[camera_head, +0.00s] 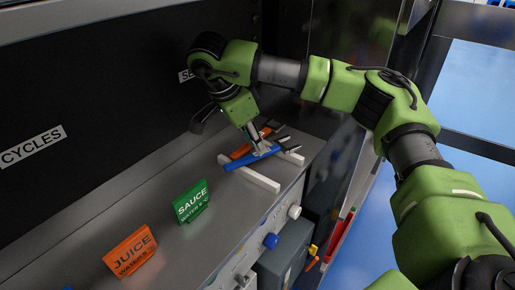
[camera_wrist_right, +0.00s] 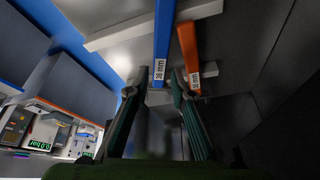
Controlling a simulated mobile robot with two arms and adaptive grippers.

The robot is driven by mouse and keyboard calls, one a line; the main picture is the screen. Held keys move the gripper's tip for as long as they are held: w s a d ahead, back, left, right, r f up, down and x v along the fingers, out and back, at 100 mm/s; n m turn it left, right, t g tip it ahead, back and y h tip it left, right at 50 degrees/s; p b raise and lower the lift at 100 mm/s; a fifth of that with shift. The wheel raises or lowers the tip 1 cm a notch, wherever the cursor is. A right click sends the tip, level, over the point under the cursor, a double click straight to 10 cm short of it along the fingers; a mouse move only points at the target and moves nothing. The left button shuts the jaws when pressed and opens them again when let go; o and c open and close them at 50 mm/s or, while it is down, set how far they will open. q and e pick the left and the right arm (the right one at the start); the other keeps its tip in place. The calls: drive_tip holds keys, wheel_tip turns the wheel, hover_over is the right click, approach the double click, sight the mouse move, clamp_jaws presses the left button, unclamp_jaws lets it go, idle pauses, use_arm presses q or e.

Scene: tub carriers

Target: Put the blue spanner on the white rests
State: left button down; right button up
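The blue spanner (camera_head: 240,162) lies across the two white rests (camera_head: 262,183) on the steel counter; its 36 mm label shows in the right wrist view (camera_wrist_right: 161,45). Whether it bears fully on both rests is hard to tell. My right gripper (camera_head: 260,147) is just above the spanner's far part. In the wrist view its fingers (camera_wrist_right: 154,86) stand apart, one on each side of the blue spanner's end, with gaps showing. My left gripper is in neither view.
An orange spanner (camera_wrist_right: 188,45) lies close beside the blue one, near my right finger. A green SAUCE sign (camera_head: 191,203) and an orange JUICE sign (camera_head: 131,252) stand on the counter (camera_head: 165,190). A dark wall rises behind. Knobs (camera_head: 270,241) line the front.

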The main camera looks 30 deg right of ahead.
drive_tip(key=shift+v, duration=2.6)
